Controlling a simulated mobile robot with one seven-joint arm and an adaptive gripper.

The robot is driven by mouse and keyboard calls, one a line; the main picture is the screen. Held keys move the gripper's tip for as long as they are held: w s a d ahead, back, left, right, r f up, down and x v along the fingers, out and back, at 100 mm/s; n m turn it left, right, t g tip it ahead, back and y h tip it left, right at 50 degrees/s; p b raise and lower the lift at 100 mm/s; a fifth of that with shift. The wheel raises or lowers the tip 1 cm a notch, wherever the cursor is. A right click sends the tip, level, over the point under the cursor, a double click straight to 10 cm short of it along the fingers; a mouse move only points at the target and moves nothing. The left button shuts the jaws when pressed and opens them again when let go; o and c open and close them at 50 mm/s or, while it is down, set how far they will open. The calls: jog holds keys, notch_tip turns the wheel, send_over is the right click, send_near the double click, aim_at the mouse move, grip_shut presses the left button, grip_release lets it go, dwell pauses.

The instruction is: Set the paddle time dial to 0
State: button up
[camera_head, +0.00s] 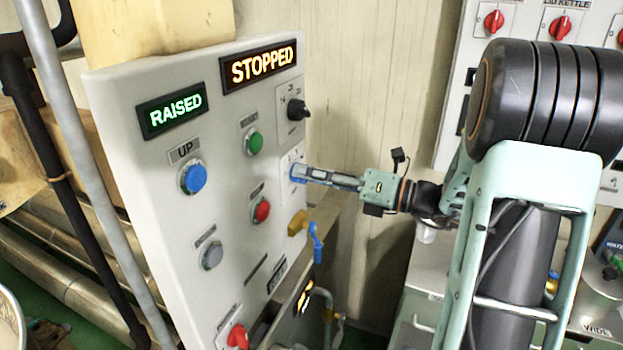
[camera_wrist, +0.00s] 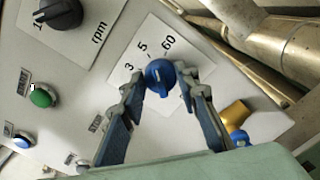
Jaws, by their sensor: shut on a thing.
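The paddle time dial is a blue knob (camera_wrist: 160,76) on a pale plate (camera_wrist: 143,50) in the wrist view. I cannot tell for certain which mark the knob points to. In the head view the blue knob (camera_head: 296,172) shows at the panel's right side, at the tips of my gripper. My gripper (camera_wrist: 163,88) has one finger on each side of the knob and is shut on it. It also reaches in from the right in the head view (camera_head: 302,174).
The control panel (camera_head: 130,110) shows lit signs RAISED (camera_head: 172,110) and STOPPED (camera_head: 258,64). A black rpm dial (camera_head: 298,109) sits above the blue knob. A yellow valve with a blue handle (camera_head: 316,240) is just below my gripper. Green (camera_head: 254,142) and red (camera_head: 262,211) buttons are left.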

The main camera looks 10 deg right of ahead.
jog(key=n+b, duration=2)
jog(key=n, duration=0.1)
jog(key=shift+s+a+f, duration=0.1)
jog(key=shift+s+f, duration=0.05)
jog(key=shift+f, duration=0.05)
jog(key=shift+r+n, duration=0.1)
jog(key=shift+n, duration=0.2)
jog(key=o, duration=1.1)
jog(key=v, duration=1.2)
